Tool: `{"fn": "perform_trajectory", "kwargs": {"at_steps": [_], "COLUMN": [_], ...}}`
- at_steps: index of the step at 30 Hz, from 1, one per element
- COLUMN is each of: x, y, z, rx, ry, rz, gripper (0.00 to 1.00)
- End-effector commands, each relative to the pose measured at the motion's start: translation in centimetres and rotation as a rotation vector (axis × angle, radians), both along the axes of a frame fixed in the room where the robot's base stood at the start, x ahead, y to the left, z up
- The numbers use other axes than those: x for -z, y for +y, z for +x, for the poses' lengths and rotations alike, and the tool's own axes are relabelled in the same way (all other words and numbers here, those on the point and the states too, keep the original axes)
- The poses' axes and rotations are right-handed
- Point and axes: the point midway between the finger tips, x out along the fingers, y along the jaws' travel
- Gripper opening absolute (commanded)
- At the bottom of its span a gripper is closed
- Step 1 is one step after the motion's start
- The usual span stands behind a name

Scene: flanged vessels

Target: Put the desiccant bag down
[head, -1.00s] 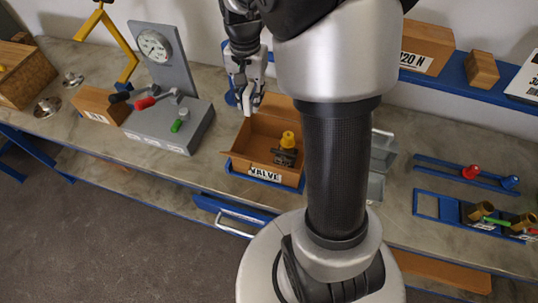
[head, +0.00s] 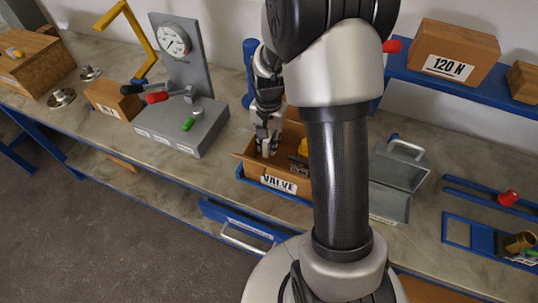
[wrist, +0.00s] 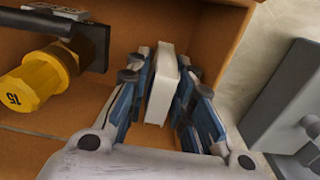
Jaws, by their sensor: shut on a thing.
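The desiccant bag (wrist: 162,85) is a thin white slab in the wrist view, standing on edge between my blue-padded fingers. My gripper (head: 267,148) is shut on it. In the wrist view my gripper (wrist: 165,95) reaches inside the open brown VALVE box (head: 285,185), and the bag is over the box floor (wrist: 120,30), to the right of the valve. I cannot tell whether the bag touches the floor. A valve with a yellow hex part (wrist: 35,80) marked 15 and a dark body lies in the box. In the head view the bag is not clearly visible.
A grey gauge stand (head: 180,120) with levers is left of the box. An open grey metal case (head: 400,165) stands to its right, partly behind my arm. A blue shelf (head: 450,85) bears a box marked 120 N (head: 455,50).

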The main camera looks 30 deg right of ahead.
Motion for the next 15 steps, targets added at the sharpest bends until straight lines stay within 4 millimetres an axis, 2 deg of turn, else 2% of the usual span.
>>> {"fn": "perform_trajectory", "kwargs": {"at_steps": [7,12,15], "x": [2.0,4.7,5.2], "y": [0.0,0.0,0.0], "z": [0.0,-0.1,0.0], "rx": [0.000,0.000,0.000], "ry": [0.001,0.003,-0.001], "rz": [0.000,0.000,0.000], "gripper": [0.00,0.00,0.00]}}
